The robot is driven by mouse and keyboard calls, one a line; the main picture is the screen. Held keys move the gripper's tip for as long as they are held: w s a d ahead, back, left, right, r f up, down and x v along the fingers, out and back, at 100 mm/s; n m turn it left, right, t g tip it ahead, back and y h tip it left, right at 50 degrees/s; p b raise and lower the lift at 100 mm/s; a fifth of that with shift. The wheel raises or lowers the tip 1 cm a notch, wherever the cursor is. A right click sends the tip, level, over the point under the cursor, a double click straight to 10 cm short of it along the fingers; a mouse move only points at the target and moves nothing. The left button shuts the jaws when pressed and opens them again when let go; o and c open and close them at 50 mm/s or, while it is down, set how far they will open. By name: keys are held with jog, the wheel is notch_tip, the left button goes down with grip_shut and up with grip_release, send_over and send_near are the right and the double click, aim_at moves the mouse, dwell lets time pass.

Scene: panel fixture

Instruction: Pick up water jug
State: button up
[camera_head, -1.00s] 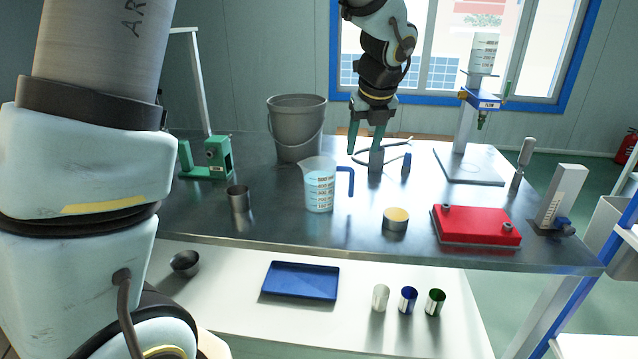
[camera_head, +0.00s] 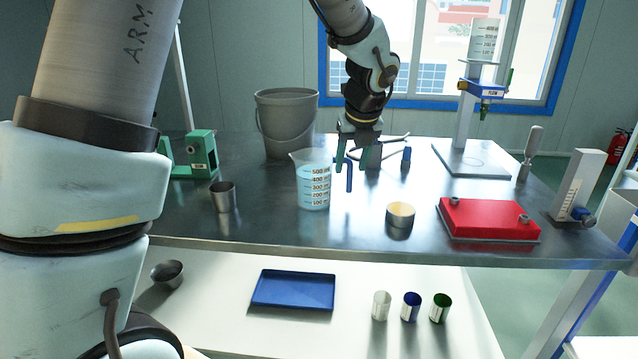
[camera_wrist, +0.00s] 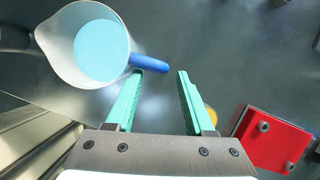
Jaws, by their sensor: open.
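The water jug (camera_head: 313,182) is a clear measuring jug with a blue handle and pale blue liquid. It stands upright on the metal table, left of my gripper. In the wrist view the jug (camera_wrist: 98,50) is at the upper left, seen from above, its blue handle (camera_wrist: 149,63) pointing right. My gripper (camera_head: 353,168) points down with its green fingers beside the handle. In the wrist view my gripper (camera_wrist: 162,75) is open and empty, its left fingertip close to the handle end. I cannot tell whether they touch.
A grey bucket (camera_head: 286,125) stands behind the jug. A steel cup (camera_head: 223,197) is to its left and a round tin (camera_head: 400,215) to its right. A red box (camera_head: 488,220) lies further right. The metal table (camera_head: 290,228) is bare along its front.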

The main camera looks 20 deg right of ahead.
aim_at(347, 200)
jog(key=x, duration=0.8)
jog(key=shift+s+d+f, duration=0.1)
jog(key=shift+d+f, duration=0.1)
jog(key=shift+c, duration=0.3)
grip_shut()
jog(key=shift+r, duration=0.1)
dwell(0.8)
